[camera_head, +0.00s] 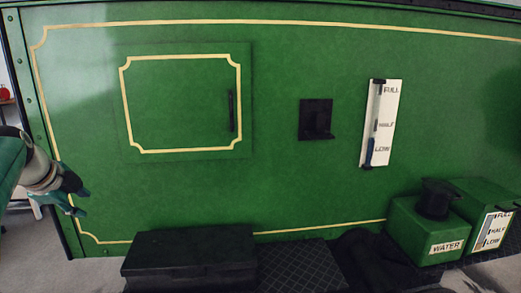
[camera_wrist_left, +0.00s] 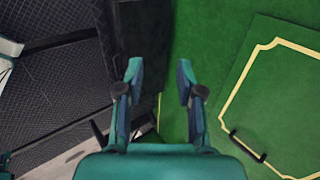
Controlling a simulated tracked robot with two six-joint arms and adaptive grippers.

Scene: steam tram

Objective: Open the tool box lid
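A long black box (camera_head: 190,255), which looks like the tool box, sits low against the green tram side in the head view. Its lid looks shut. A dark block (camera_wrist_left: 145,35) beyond the fingers in the left wrist view may be the same box. My left gripper (camera_head: 82,201) is at the far left of the head view, left of the box and a little higher, apart from it. In the left wrist view my left gripper (camera_wrist_left: 159,75) has its two fingers spread with nothing between them. My right gripper is not in view.
A green panel (camera_head: 182,103) with a black handle (camera_head: 232,111) is on the tram side. Right of it are a black bracket (camera_head: 316,120) and a white level gauge (camera_head: 381,122). A dark tread plate (camera_head: 300,265) and a green water box (camera_head: 425,230) stand right of the black box.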

